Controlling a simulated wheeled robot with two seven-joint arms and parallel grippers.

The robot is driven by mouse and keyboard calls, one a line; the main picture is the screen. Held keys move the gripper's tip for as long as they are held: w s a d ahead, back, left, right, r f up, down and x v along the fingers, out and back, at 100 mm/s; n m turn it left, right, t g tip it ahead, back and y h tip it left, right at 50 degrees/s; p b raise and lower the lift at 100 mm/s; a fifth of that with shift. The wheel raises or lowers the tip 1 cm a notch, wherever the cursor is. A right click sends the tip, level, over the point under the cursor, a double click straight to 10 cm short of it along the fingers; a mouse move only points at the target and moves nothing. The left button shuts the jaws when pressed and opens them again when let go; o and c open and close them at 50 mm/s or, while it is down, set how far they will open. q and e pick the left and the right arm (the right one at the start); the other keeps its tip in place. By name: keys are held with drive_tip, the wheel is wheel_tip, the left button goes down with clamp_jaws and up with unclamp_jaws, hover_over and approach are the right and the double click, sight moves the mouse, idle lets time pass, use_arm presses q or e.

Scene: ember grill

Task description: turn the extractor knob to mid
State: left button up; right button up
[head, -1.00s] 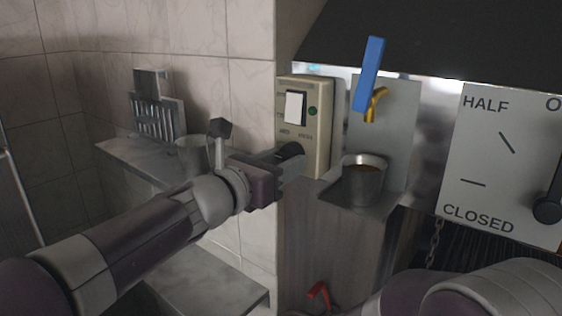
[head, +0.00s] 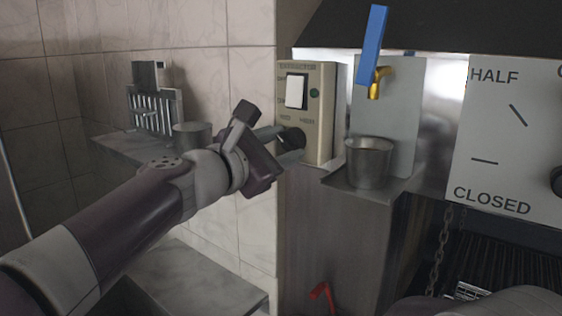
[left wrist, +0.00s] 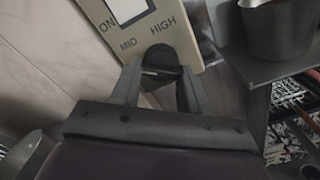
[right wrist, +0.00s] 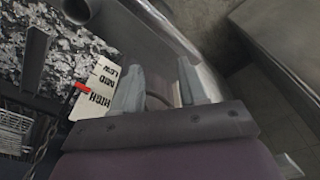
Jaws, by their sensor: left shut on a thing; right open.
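The extractor panel (head: 319,112) is a beige box on the wall beside the tiles, with a white rocker switch (head: 296,91) and a green lamp. Its dark round knob (head: 294,138) sits low on the panel. My left gripper (head: 283,139) is shut on the knob, with its wrist tilted. In the left wrist view the knob (left wrist: 161,57) sits between the two fingers, below the words MID and HIGH. The knob's pointer cannot be made out. My right gripper (right wrist: 170,85) is open and empty in the right wrist view, and it is out of the head view.
A metal cup (head: 368,162) stands on a small shelf under a tap with a blue lever (head: 372,45). A HALF/CLOSED plate (head: 505,135) is at the right. A side shelf at the left holds another cup (head: 192,135). A LOW/MID/HIGH plate (right wrist: 97,88) with a red pointer shows in the right wrist view.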

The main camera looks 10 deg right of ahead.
use_arm(q)
drive_tip(key=shift+r+m+b, duration=0.1)
drive_tip(key=shift+m+b, duration=1.05)
drive_tip(key=shift+m, duration=1.05)
drive_tip(key=o, duration=1.1)
drive_tip(key=shift+c, duration=0.2)
drive_tip(key=shift+a, duration=0.1)
drive_tip(key=b+v, duration=0.5)
drive_tip(key=v, duration=0.7)
drive_tip(key=shift+s+a, duration=0.25)
drive_tip(key=shift+s, duration=0.05)
